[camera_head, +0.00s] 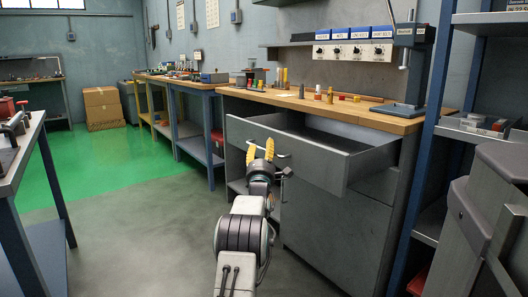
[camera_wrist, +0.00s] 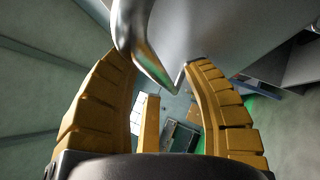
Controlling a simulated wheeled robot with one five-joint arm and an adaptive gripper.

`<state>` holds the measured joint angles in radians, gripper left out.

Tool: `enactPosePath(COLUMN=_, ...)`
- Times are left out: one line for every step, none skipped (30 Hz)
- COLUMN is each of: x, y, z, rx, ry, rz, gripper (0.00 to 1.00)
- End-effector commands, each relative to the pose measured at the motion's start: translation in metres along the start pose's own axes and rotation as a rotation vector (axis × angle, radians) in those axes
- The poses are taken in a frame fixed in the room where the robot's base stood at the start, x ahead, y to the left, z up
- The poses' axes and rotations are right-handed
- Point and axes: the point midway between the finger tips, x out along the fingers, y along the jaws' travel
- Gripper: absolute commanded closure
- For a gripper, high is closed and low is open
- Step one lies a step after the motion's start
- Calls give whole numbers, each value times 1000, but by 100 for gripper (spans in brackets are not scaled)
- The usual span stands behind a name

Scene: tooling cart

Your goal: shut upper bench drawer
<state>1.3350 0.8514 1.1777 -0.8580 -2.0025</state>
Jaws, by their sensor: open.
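The upper bench drawer (camera_head: 311,158) is pulled out from the grey bench (camera_head: 335,226) under the wooden top. Its inside shows dark, and I see nothing in it. My gripper (camera_head: 260,149), with yellow fingers, is open in front of the left part of the drawer front. A metal handle shows just right of the fingers in the head view. I cannot tell whether the fingers touch the handle or the drawer front.
The wooden benchtop (camera_head: 350,111) holds small coloured parts and a press stand (camera_head: 405,70). A blue shelf rack (camera_head: 437,130) stands close at the right. A workbench (camera_head: 35,150) stands at the left. The floor (camera_head: 130,215) between is clear.

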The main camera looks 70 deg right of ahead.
Motion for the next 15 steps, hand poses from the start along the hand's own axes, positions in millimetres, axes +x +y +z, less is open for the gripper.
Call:
enactPosePath(x=0, y=0, z=0, rx=0, ry=0, rz=0, gripper=55)
enactPosePath(x=0, y=0, z=0, rx=0, ry=0, rz=0, gripper=55)
enactPosePath(x=0, y=0, z=0, rx=0, ry=0, rz=0, gripper=55)
enactPosePath(x=0, y=0, z=0, rx=0, ry=0, rz=0, gripper=54)
enactPosePath(x=0, y=0, z=0, rx=0, ry=0, rz=0, gripper=57)
enactPosePath(x=0, y=0, z=0, rx=0, ry=0, rz=0, gripper=60)
enactPosePath(x=0, y=0, z=0, rx=0, ry=0, rz=0, gripper=63)
enactPosePath(x=0, y=0, z=0, rx=0, ry=0, rz=0, gripper=66)
enactPosePath(x=0, y=0, z=0, rx=0, ry=0, rz=0, gripper=69)
enactPosePath(x=0, y=0, z=0, rx=0, ry=0, rz=0, gripper=72)
enactPosePath(x=0, y=0, z=0, rx=0, ry=0, rz=0, gripper=75)
enactPosePath(x=0, y=0, z=0, rx=0, ry=0, rz=0, gripper=78)
enactPosePath(x=0, y=0, z=0, rx=0, ry=0, rz=0, gripper=81)
enactPosePath(x=0, y=0, z=0, rx=0, ry=0, rz=0, gripper=83)
enactPosePath(x=0, y=0, z=0, rx=0, ry=0, rz=0, gripper=87)
